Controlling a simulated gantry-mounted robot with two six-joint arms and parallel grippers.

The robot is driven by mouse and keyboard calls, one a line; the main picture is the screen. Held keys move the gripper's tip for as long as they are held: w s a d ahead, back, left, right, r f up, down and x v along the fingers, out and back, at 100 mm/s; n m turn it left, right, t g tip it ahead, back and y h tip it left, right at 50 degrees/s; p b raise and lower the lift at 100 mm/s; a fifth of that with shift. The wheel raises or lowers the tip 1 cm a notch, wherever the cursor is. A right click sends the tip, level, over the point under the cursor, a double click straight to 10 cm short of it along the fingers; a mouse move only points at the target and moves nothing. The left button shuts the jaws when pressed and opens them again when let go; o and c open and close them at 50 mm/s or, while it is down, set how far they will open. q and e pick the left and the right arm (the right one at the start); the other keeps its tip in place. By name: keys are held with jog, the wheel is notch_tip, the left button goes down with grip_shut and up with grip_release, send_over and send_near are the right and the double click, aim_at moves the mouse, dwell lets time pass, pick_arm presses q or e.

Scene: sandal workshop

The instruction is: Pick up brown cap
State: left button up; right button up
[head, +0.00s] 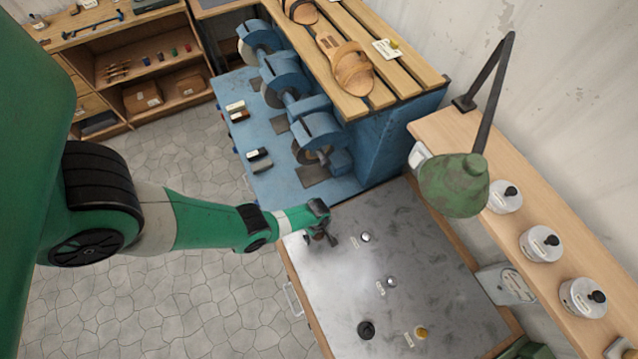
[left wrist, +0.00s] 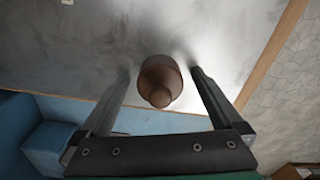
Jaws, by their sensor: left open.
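The brown cap (left wrist: 160,80) is round with a small knob and stands on the grey metal table top (left wrist: 75,45). In the left wrist view it lies between the two fingers of my left gripper (left wrist: 160,74), with a gap on each side. My left gripper is open and holds nothing. In the head view my left gripper (head: 322,238) is low over the far left part of the metal table (head: 440,270), and it mostly hides the cap there. My right gripper is not in view.
Two silvery caps (head: 366,237) (head: 391,282), a black cap (head: 366,330) and a brass-coloured cap (head: 421,332) stand on the table with small labels. A blue grinding bench (head: 375,150) is behind. A green lamp (head: 455,185) hangs at the right.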

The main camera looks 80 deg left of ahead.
pick_arm(q)
jog(key=shift+c, duration=0.3)
jog(key=c, duration=1.3)
jog(key=shift+r, duration=0.1)
jog(key=shift+c, duration=0.2)
